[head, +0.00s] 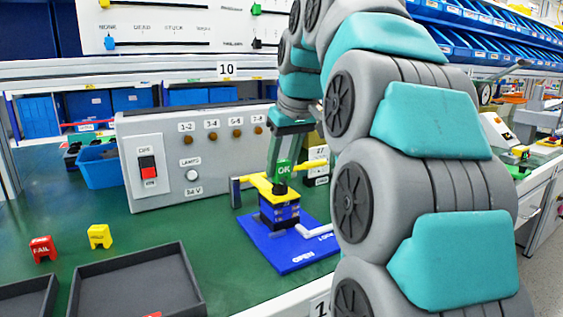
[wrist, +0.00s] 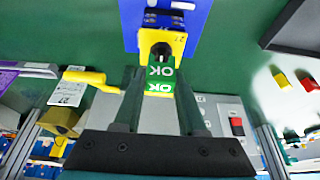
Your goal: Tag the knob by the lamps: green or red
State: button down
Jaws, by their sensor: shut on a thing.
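The red FAIL tag (head: 42,249) and a yellow tag (head: 99,236) stand on the bench. The lamps (head: 211,138) on the grey panel are dull brown and look unlit.
The grey panel (head: 150,131) with a red and black rocker (head: 148,169) stands just behind the switch. Dark trays (head: 135,284) lie at the front left, with a bit of red at the lower edge. A blue bin (head: 98,167) is at left. Green bench between is clear.

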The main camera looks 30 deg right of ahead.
aim_at(284, 162)
jog(key=shift+f+b, duration=0.45)
jog(key=shift+f, duration=0.4)
jog(key=shift+c, duration=2)
grip_release()
jog(key=shift+r, duration=0.1)
jog(key=shift+v, duration=2.1)
jog(key=p+v, duration=0.2)
jog(key=v, duration=0.1)
jog(key=shift+r, duration=0.25)
jog(key=shift+s, duration=0.1)
